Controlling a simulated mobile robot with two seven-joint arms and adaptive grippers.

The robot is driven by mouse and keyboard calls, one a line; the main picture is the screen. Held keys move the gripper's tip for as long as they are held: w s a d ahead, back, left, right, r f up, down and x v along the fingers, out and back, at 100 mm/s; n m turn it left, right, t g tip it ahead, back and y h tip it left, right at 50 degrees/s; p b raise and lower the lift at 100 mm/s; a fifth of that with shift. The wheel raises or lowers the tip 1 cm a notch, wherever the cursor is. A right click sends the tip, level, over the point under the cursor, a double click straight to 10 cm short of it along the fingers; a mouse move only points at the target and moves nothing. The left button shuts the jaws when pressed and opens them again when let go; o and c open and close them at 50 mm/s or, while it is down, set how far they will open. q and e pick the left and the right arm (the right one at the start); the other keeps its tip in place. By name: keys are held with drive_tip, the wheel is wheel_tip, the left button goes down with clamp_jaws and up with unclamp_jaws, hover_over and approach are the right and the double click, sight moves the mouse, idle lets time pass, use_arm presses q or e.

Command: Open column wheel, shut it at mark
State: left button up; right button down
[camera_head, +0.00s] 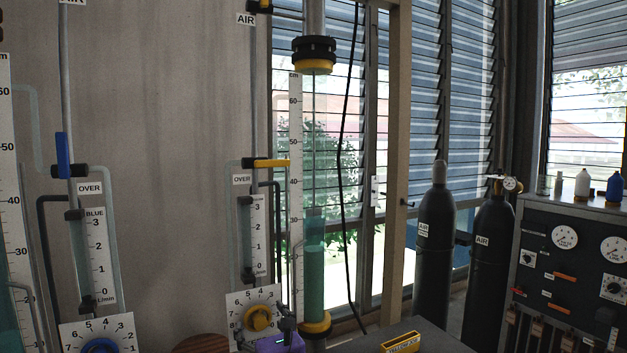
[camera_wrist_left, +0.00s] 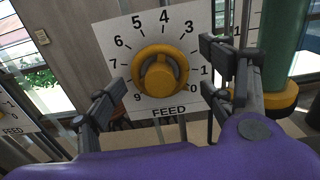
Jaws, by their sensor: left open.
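The yellow wheel (camera_head: 258,317) sits on a white numbered dial, labelled FEED in the left wrist view. That view shows the wheel (camera_wrist_left: 160,75) between my spread fingers; I cannot tell whether they touch it. My left gripper (camera_head: 286,326) is open, its purple body low in the head view. The clear column (camera_head: 314,270) stands right of the dial, with dark teal liquid low in it and a paler band above. A cm scale (camera_head: 296,150) runs beside it. I cannot make out a target mark. My right gripper is not in view.
A second set with a blue wheel (camera_head: 98,346) stands at the left. A yellow lever (camera_head: 272,163) lies level above the flow gauge. Dark gas cylinders (camera_head: 436,230) and a gauge panel (camera_head: 570,260) stand right.

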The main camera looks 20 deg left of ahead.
use_arm(q)
drive_tip(key=v, duration=0.6)
drive_tip(key=shift+s+d+f, duration=0.1)
drive_tip(key=shift+s, duration=0.05)
drive_tip(key=v, duration=1.1)
drive_tip(key=shift+s+d, duration=0.3)
idle(0.4)
